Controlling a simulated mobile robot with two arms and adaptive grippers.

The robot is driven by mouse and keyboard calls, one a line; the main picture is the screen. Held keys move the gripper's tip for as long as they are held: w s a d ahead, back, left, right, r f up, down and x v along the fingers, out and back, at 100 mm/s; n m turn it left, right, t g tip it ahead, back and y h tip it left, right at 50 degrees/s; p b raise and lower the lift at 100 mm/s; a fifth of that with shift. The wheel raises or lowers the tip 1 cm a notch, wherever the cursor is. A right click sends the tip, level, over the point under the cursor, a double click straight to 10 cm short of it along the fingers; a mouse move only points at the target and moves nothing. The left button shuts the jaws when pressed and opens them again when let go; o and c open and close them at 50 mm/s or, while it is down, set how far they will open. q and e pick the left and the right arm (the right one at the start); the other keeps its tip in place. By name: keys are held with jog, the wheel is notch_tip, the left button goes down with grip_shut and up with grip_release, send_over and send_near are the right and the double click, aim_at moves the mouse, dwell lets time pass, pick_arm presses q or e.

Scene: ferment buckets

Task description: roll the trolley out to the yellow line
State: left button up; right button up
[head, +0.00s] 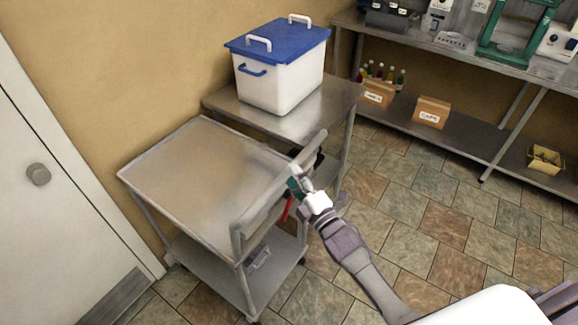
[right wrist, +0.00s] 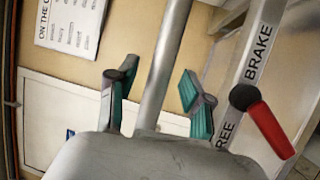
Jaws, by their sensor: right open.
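The trolley (head: 190,170) is a grey metal cart with a flat, empty top and a lower shelf. Its raised push handle (head: 262,200) runs along its right side. The yellow line and my left gripper are not in view.
A steel table (head: 345,95) with a blue-lidded white bucket (head: 275,85) stands close behind the trolley. A white door (head: 50,190) is at left. A shelf bench (head: 480,155) with boxes is at back right. Tiled floor (head: 400,230) is clear at right.

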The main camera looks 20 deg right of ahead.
jog(key=shift+x, duration=1.1)
grip_shut()
